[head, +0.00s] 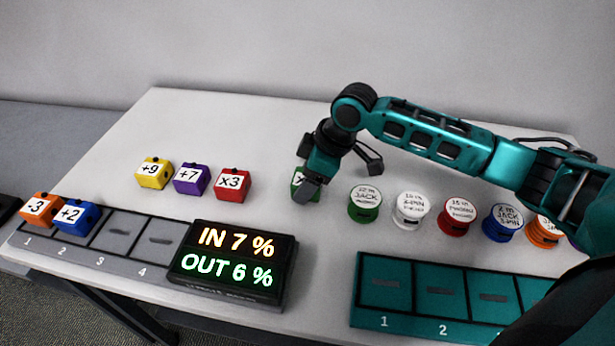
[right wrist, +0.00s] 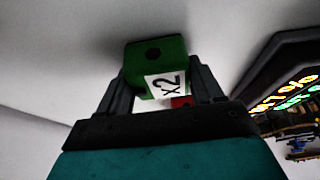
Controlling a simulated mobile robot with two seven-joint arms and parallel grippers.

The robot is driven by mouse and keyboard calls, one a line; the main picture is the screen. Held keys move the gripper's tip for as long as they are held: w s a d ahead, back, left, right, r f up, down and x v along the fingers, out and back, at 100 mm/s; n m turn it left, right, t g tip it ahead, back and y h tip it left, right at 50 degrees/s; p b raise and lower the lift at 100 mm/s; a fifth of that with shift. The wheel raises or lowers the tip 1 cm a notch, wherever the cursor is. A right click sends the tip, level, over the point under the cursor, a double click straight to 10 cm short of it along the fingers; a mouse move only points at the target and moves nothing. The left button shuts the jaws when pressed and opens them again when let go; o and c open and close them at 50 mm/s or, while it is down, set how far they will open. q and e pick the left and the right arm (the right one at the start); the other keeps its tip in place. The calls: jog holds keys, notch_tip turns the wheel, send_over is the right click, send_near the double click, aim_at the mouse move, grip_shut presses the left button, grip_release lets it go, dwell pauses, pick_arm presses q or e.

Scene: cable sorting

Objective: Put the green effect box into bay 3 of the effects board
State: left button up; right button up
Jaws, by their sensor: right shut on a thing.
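The green effect box (head: 299,181), labelled x2, is mostly hidden behind my right gripper (head: 312,188) in the head view. In the right wrist view the green box (right wrist: 155,58) sits between the two fingers (right wrist: 160,92), which are shut on it. I cannot tell whether it touches the table. The grey effects board (head: 60,255) is at the front left. Its bay 1 holds an orange -3 box (head: 40,209) and bay 2 a blue +2 box (head: 76,216). Bay 3 (head: 117,236) and bay 4 (head: 158,241) are empty. My left gripper is out of view.
Yellow +9 (head: 154,173), purple +7 (head: 191,180) and red x3 (head: 233,184) boxes stand left of the gripper. A display (head: 232,262) reads IN 7 %, OUT 6 %. Several cable spools, including a green one (head: 364,204), stand right, behind a teal board (head: 368,317).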

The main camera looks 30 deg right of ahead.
jog(key=o, duration=1.1)
jog(key=shift+o, duration=0.2)
